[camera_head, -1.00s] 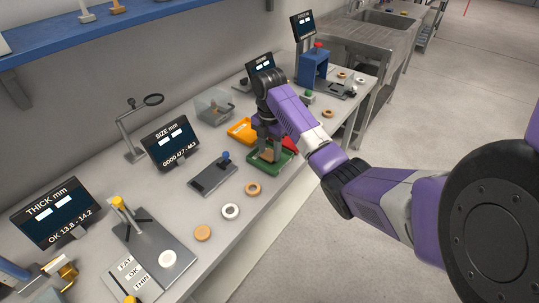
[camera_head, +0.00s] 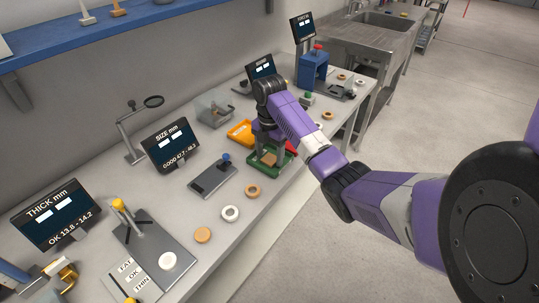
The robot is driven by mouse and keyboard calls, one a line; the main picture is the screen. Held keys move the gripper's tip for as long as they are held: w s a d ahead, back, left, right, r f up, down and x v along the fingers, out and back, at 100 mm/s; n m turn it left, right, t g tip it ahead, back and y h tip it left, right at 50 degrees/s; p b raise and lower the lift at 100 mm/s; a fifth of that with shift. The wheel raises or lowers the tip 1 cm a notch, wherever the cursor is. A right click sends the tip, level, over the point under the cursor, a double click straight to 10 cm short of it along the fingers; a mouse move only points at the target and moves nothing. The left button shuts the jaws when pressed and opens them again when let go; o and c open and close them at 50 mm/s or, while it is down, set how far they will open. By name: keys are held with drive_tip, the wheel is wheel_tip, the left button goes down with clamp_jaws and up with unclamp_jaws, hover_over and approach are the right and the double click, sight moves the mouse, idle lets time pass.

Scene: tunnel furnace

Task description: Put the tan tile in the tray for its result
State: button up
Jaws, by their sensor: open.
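The tan tile (camera_head: 267,159) lies in the green tray (camera_head: 253,172) on the bench. My gripper (camera_head: 270,148) is open, pointing down just above the green tray and the tile. An orange tray (camera_head: 240,132) stands behind to the left. A red tray (camera_head: 291,147) shows partly to the right, mostly hidden by my arm.
A blue press (camera_head: 313,70) stands behind.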

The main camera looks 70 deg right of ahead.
sight(269, 159)
wheel_tip(269, 159, up, 12)
drive_tip(key=p, duration=0.5)
idle(0.6)
